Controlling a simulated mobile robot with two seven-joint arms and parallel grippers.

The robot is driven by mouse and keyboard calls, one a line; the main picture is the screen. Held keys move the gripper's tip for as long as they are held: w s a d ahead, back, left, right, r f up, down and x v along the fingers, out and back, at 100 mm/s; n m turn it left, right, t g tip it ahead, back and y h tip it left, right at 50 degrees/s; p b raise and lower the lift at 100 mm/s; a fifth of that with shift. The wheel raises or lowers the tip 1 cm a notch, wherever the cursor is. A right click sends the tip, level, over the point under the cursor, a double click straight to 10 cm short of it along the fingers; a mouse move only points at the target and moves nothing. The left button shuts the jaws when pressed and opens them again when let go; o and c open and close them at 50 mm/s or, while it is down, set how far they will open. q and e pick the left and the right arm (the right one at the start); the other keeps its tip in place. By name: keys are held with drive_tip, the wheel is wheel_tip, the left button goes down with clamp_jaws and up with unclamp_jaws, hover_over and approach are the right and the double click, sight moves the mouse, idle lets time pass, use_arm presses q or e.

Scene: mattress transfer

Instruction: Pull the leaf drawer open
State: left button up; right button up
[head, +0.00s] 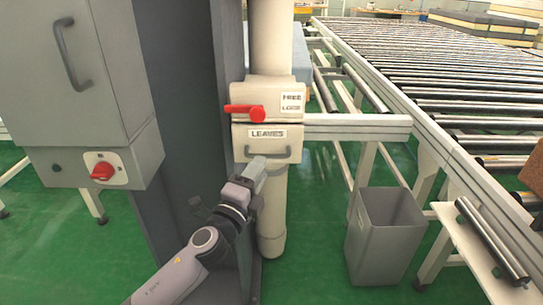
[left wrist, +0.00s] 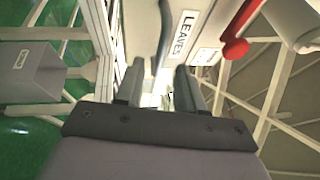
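The leaf drawer (head: 240,143) is a cream box front labelled LEAVES, mounted on a cream post, and it looks closed. Its grey bar handle (head: 290,154) runs across the lower front. My left gripper (head: 262,166) is just below and in front of the handle in the head view. In the left wrist view the two fingers (left wrist: 158,88) are apart, and the handle (left wrist: 163,45) shows ahead of the gap between them. I cannot tell whether a finger touches it. The LEAVES label (left wrist: 184,33) is close by. My right gripper is not in view.
Above the drawer is a unit with a red lever (head: 245,111) and a FREE/LOCK label. A grey control cabinet (head: 95,90) with a red knob (head: 102,171) stands left. A grey bin (head: 385,235) and a roller conveyor (head: 440,85) are right. Green floor lies between.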

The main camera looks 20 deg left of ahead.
sight(268, 157)
use_arm(q)
drive_tip(key=shift+x, duration=2.95)
clamp_jaws()
